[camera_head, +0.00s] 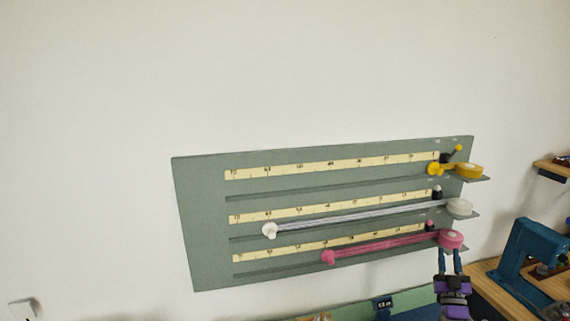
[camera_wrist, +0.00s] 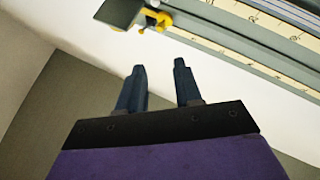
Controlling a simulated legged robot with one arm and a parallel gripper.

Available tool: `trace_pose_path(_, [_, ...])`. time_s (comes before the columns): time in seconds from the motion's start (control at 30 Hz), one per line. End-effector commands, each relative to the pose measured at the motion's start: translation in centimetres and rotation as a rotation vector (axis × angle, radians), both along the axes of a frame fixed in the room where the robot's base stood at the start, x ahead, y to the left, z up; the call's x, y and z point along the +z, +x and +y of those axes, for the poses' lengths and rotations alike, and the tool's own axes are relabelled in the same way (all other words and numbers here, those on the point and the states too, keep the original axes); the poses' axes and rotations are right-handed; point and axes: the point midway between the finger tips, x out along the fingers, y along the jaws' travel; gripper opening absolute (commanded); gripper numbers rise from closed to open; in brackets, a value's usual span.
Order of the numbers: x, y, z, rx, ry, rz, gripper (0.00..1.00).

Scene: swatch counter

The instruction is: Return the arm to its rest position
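My gripper (camera_head: 449,262) shows at the lower right in the head view, just below the pink spool (camera_head: 451,239) in the picture. In the wrist view its two dark fingers (camera_wrist: 160,75) stand apart with nothing between them. The green-grey board (camera_head: 205,220) hangs on the wall with three rulers. A pink strand (camera_head: 385,246) runs along the lowest row from its spool to a pink knob (camera_head: 328,257). A white strand (camera_head: 350,217) runs along the middle row from a white spool (camera_head: 460,207) to a white knob (camera_head: 269,230). The yellow spool (camera_head: 469,170) and yellow knob (camera_head: 433,169) sit close together.
A blue machine (camera_head: 528,255) stands on a wooden counter (camera_head: 493,278) to the right of my gripper. A small shelf (camera_head: 552,169) is on the right wall. A green surface (camera_head: 410,299) lies below the board. The wall left of the board is mostly bare.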

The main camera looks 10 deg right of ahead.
Motion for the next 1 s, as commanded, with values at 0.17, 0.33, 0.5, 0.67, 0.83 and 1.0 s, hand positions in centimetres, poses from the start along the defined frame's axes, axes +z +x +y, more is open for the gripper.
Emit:
trace_pose_path(0.17, [1.0,3.4,1.7,0.026,0.077,0.072,0.34])
trace_pose_path(0.33, [2.3,7.2,4.9,0.066,0.18,0.195,0.34])
trace_pose_path(0.5, [3.2,10.5,10.6,0.127,0.29,0.375,0.34])
trace_pose_path(0.67, [3.4,11.6,16.9,0.187,0.371,0.566,0.34])
trace_pose_path(0.83, [3.1,10.4,23.7,0.242,0.43,0.783,0.34])
trace_pose_path(1.0, [2.4,6.7,30.1,0.279,0.465,1.011,0.34])
